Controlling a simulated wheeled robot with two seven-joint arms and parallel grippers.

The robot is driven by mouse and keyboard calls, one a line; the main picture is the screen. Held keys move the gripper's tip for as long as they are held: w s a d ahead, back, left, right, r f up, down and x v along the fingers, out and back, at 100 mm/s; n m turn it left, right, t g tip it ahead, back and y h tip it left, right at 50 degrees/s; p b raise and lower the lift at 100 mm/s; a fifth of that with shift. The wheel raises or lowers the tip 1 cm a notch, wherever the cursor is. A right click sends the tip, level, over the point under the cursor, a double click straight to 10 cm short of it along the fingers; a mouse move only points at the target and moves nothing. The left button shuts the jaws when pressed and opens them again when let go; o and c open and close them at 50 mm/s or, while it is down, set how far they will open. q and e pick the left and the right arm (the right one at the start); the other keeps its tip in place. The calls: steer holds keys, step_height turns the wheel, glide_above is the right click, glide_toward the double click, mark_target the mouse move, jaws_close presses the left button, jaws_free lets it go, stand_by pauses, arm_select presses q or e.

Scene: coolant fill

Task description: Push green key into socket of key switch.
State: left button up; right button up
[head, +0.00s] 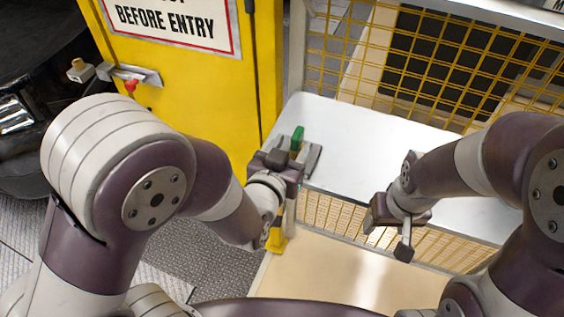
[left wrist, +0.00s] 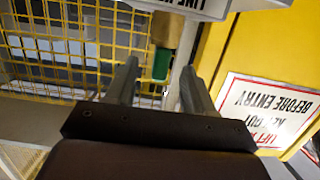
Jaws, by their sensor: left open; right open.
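The green key (head: 297,138) stands up over the left part of the white ledge. My left gripper (head: 297,152) is open in front of it, one finger to each side in the picture. In the left wrist view the green key (left wrist: 161,64) shows in the gap between the two fingers (left wrist: 158,78), nearer the right finger. I cannot tell whether the fingers reach around it, and I see no grip on it. What lies under the key is hidden by my gripper. I cannot make out a key switch socket for certain. My right gripper (head: 392,232) is open and empty, in front of the ledge.
The white ledge (head: 350,135) is clear to the right of the key. A yellow mesh fence (head: 440,60) rises behind it. The yellow door (head: 190,100) on the left carries a warning sign (head: 175,20), a grey latch (head: 130,75) and a small red part (head: 131,87).

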arm_select(q)
steer(key=v, duration=0.6)
steer(key=shift+s, duration=0.25)
